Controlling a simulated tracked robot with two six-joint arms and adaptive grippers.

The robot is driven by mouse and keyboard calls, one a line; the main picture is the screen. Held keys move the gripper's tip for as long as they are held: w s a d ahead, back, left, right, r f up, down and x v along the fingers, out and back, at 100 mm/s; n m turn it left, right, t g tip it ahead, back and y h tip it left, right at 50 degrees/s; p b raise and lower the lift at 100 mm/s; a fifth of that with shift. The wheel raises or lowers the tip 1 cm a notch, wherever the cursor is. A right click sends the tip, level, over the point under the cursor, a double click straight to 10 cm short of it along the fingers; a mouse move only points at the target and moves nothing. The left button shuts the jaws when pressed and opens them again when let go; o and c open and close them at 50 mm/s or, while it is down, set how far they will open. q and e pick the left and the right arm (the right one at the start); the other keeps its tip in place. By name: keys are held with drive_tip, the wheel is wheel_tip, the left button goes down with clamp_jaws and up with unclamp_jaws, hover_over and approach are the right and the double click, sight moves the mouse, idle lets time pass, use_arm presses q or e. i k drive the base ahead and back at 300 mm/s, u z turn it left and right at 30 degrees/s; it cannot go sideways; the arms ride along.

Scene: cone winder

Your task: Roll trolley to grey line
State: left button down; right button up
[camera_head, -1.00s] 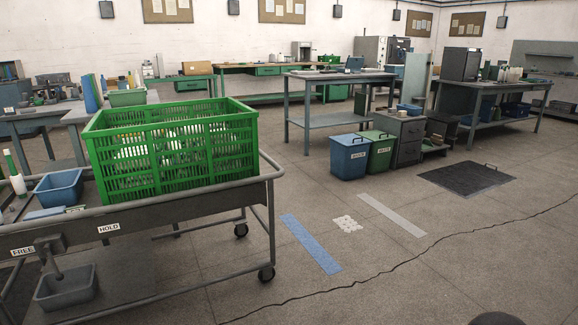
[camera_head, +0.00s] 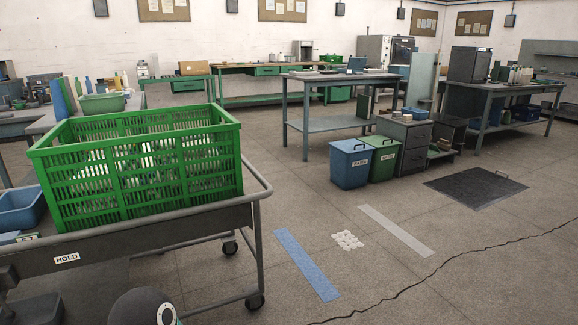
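The trolley (camera_head: 130,245) is a grey metal cart at the left, cut off by the left picture edge. It has a tubular handle frame at its right end, casters and a HOLD label. A large green slatted crate (camera_head: 140,170) stands on it. The grey line (camera_head: 397,231) is a pale strip on the floor, right of centre. A blue strip (camera_head: 306,264) lies between the trolley and the grey line. The trolley's near right caster (camera_head: 255,301) is left of the blue strip. Neither gripper is in view. A dark rounded part at the bottom left seems to be mine.
A blue bin (camera_head: 350,164) and green bin (camera_head: 382,158) stand beyond, beside a grey drawer cabinet (camera_head: 405,143). A dark floor mat (camera_head: 474,188) is at the right. A crack crosses the open floor in front.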

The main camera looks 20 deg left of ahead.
sight(90, 291)
drive_tip(key=u, duration=0.1)
drive_tip(key=i, duration=1)
drive_tip(key=u, duration=0.85)
drive_tip(key=i, duration=0.45)
drive_tip(key=u, duration=0.3)
drive_tip(key=k, duration=0.9)
drive_tip(key=u, duration=0.15)
drive_tip(key=i, duration=1.15)
